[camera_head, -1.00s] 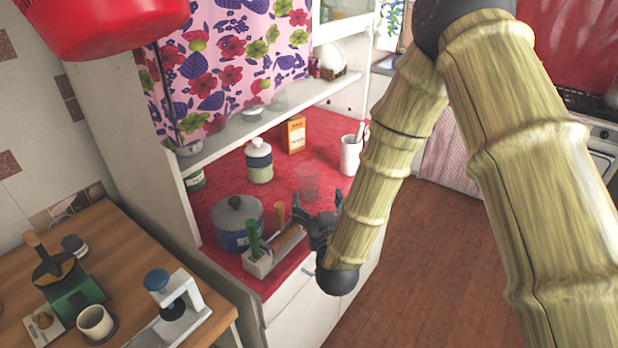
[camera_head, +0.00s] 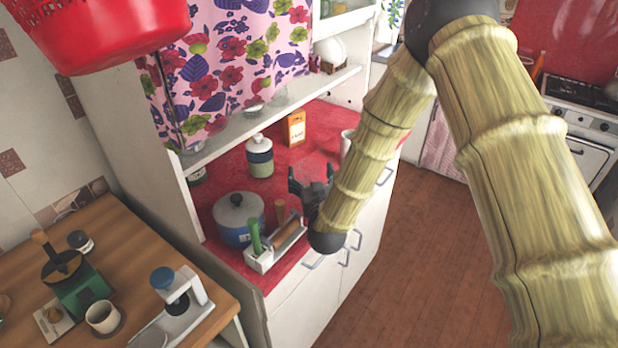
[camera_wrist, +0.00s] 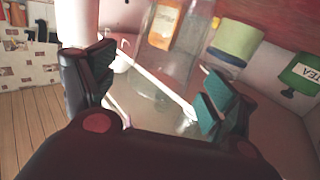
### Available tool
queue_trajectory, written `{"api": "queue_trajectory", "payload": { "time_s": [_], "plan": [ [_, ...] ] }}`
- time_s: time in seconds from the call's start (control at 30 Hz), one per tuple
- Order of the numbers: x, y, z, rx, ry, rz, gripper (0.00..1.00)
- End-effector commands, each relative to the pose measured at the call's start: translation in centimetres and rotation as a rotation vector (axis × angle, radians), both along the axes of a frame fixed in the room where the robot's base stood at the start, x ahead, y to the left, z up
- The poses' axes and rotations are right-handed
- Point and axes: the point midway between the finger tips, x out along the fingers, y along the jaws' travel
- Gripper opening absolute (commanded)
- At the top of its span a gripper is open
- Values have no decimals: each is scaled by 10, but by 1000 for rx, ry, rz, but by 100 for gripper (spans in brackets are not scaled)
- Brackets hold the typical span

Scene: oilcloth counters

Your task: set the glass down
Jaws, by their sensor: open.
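The clear glass (camera_wrist: 168,62) shows in the wrist view, between and just beyond the two fingers of my gripper (camera_wrist: 155,82). The fingers are spread apart, with the glass in the gap; I cannot tell whether either finger touches it. In the head view my gripper (camera_head: 311,174) is low over the red counter (camera_head: 290,160), right of the blue pot. There the glass is mostly hidden by the gripper and hard to make out. Its base is not clear in either view.
A blue pot (camera_head: 238,219) and a white caddy (camera_head: 277,250) with a green-handled tool stand left of my gripper. A lidded jar (camera_head: 259,157), an orange box (camera_head: 294,128) and a white mug (camera_head: 347,143) stand behind. A shelf (camera_head: 280,105) hangs above the counter.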

Motion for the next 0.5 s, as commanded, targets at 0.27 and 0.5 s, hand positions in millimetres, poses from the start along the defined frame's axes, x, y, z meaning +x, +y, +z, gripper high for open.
{"api": "queue_trajectory", "payload": {
  "time_s": [0.27, 0.5],
  "plan": [
    [26, 5, 3, 0, 1, 0, 86],
    [28, 6, 1, 0, 0, 0, 86]
  ]
}}
